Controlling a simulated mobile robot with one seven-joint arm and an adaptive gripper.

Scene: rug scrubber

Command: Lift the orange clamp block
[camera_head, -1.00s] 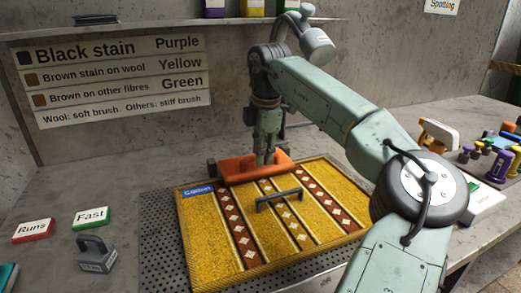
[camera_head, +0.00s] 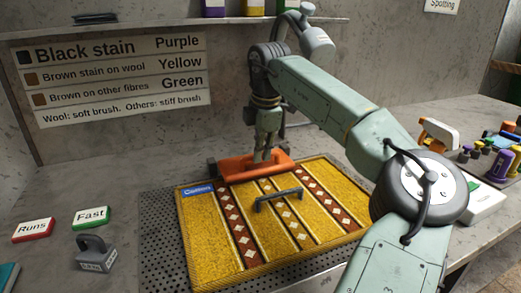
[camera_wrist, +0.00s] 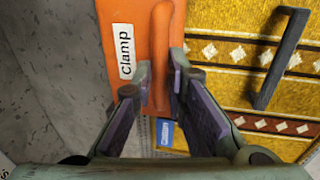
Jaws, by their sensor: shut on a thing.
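The orange clamp block (camera_head: 237,167) lies along the back edge of the yellow patterned rug (camera_head: 213,223). In the wrist view the clamp block (camera_wrist: 117,38) shows a white "Clamp" label and a raised orange ridge (camera_wrist: 160,60). My gripper (camera_head: 263,157) points down at the block from above. In the wrist view my gripper (camera_wrist: 159,97) has its fingers on both sides of the ridge, shut on it. I cannot tell whether the block's underside is clear of the surface.
A dark bar handle (camera_head: 279,199) stands on the rug in front of the block. The rug lies on a perforated grey plate (camera_head: 160,240). A grey weight (camera_head: 95,255) and red "Runs" (camera_head: 33,230) and green "Fast" (camera_head: 91,217) blocks are at left. Bottles (camera_head: 500,165) stand at right.

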